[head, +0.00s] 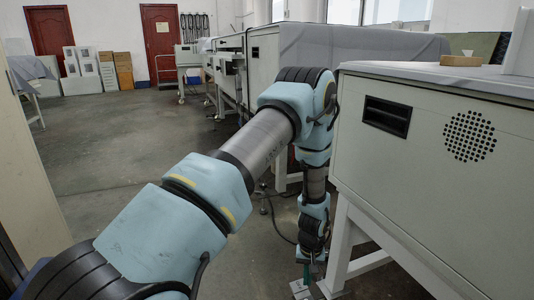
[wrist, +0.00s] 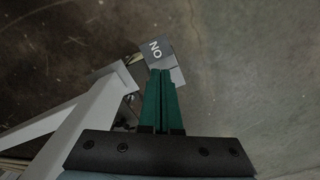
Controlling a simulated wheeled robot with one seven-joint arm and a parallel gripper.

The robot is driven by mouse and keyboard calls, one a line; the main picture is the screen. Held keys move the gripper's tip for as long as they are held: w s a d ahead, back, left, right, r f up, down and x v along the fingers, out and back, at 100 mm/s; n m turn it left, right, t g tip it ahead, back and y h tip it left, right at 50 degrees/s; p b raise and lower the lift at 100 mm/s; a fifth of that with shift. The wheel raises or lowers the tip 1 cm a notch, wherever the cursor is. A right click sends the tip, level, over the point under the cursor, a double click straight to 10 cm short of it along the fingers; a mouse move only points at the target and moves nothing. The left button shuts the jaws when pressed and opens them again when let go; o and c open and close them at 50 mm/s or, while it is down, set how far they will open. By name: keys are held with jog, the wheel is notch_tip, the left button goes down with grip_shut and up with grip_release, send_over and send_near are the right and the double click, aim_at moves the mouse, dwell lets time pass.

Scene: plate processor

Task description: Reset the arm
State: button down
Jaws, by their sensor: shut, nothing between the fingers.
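My arm reaches out and bends down beside the pale machine cabinet (head: 430,130) on the right of the head view.
The white support frame (wrist: 85,125) stands close on the left of the fingers in the wrist view. A cable (head: 275,225) lies on the floor behind my arm. Open concrete floor (head: 110,140) stretches left.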

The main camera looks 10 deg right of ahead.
jog(key=w+a+r+n, duration=0.1)
jog(key=w+a+r, duration=0.2)
jog(key=a+r, duration=0.45)
jog(key=w+a+r, duration=0.2)
jog(key=a+r, duration=0.3)
jog(key=r, duration=0.6)
jog(key=s+a+r+n+t, duration=0.1)
jog(key=s+a+r, duration=0.4)
jog(key=a+r, duration=0.3)
jog(key=s+a+r+n+t, duration=0.1)
jog(key=s+a+r, duration=0.3)
jog(key=a+r, duration=0.4)
notch_tip(320, 180, up, 32)
jog(key=a+p, duration=0.1)
jog(key=p, duration=3.2)
jog(key=shift+s+a+r+p, duration=0.15)
jog(key=shift+r+p, duration=0.05)
jog(key=shift+p, duration=0.15)
